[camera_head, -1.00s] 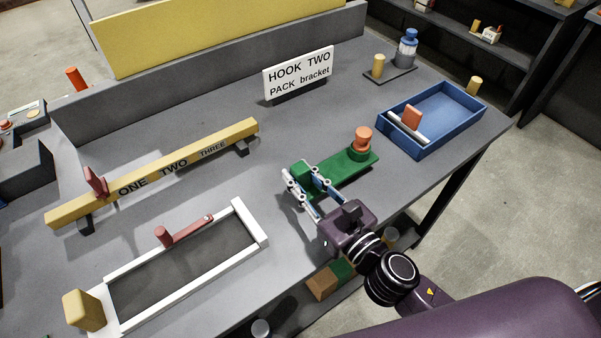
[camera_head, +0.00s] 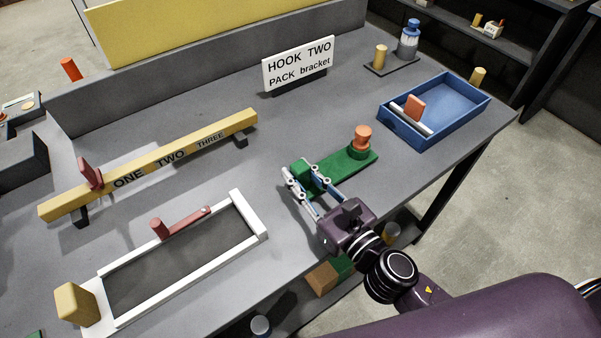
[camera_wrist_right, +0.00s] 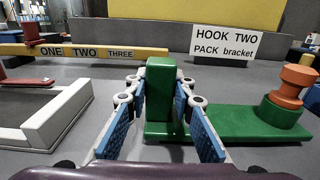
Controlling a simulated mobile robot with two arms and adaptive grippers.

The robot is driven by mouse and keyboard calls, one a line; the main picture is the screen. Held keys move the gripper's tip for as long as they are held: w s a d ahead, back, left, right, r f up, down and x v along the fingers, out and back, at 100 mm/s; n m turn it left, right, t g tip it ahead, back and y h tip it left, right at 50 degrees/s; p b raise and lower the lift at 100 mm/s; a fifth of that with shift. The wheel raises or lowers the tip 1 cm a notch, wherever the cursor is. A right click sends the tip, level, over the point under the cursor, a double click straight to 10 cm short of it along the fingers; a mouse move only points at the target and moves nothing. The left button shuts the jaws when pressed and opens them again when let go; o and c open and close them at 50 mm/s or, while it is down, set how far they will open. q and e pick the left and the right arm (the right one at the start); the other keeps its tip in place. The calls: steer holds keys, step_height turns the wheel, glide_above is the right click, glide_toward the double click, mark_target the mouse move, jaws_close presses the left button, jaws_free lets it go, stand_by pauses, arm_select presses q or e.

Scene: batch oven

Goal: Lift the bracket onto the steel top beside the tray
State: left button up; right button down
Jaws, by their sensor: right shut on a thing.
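The green bracket (camera_head: 345,171) has an upright block at its near-left end and a flat plate reaching right, with an orange stepped knob (camera_head: 362,138) on a green round base at the far end. My right gripper (camera_head: 311,181) is shut on the upright block, which shows between the blue finger pads in the wrist view (camera_wrist_right: 160,95). The bracket is over the grey steel top (camera_head: 215,95); I cannot tell whether it touches. The blue tray (camera_head: 448,128) stands to its right, holding an orange block and a white bar. My left gripper is not in view.
A white-framed tray (camera_head: 185,283) with a red handle piece lies left of my gripper. A yellow numbered rail (camera_head: 150,165) and a "HOOK TWO PACK bracket" sign (camera_head: 298,68) stand behind. Yellow and blue cylinders stand at the back right. Bare top lies between rail and bracket.

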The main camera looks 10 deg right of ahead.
steer(key=shift+f+b, duration=0.35)
steer(key=shift+f, duration=0.05)
steer(key=c, duration=1.6)
jaws_free()
steer(key=shift+f, duration=0.15)
steer(key=shift+v, duration=6)
